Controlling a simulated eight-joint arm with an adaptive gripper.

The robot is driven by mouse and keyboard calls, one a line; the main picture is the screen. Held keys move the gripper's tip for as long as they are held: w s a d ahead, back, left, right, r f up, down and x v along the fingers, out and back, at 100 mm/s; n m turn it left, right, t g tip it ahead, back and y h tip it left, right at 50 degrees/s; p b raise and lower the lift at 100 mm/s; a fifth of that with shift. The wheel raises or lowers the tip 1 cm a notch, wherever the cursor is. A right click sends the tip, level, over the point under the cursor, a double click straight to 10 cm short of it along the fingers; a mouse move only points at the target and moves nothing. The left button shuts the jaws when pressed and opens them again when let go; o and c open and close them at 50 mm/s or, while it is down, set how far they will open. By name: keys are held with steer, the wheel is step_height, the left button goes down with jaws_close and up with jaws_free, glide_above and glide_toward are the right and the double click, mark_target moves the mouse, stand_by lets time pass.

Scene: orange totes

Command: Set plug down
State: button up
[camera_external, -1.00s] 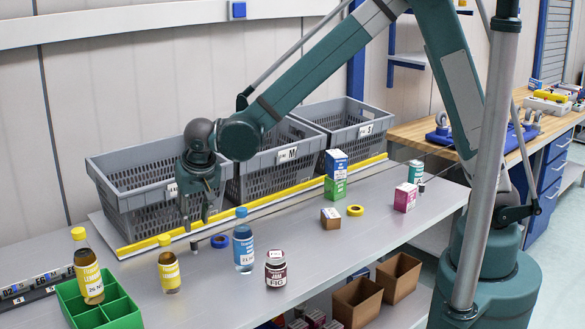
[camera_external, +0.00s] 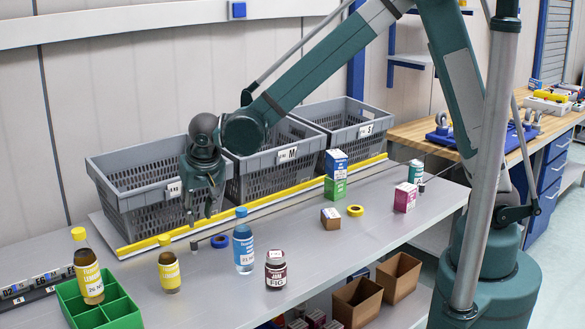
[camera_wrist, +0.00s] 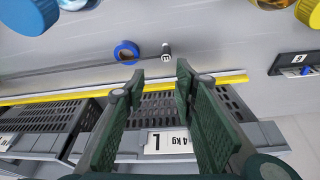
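My gripper (camera_external: 202,215) hangs above the front edge of the left grey crate, a little above the plug. In the wrist view my gripper (camera_wrist: 160,76) has its two fingers well apart, with nothing seen between them.
A blue ring (camera_external: 220,241) lies beside the plug. Grey crates (camera_external: 133,196) line the back behind a yellow strip (camera_external: 150,242). A green divided tray (camera_external: 122,308) is at the front left.

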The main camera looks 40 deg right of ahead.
steer(key=s+d+r, duration=0.2)
steer(key=d+r, duration=0.3)
steer(key=d, duration=0.4)
steer(key=s+d+r+n, duration=0.1)
steer(key=d+r, duration=0.3)
steer(key=d, duration=0.5)
steer(key=s+d+r, duration=0.2)
steer(key=d+r, duration=0.3)
steer(key=d, duration=0.4)
steer(key=s+d+r+n+t, duration=0.1)
steer(key=s+d+t, duration=0.1)
steer(key=s+d, duration=1.6)
steer(key=d, duration=0.4)
steer(key=shift+r+t+y, duration=0.15)
steer(key=shift+t+y, duration=0.25)
steer(key=shift+f+b, duration=0.8)
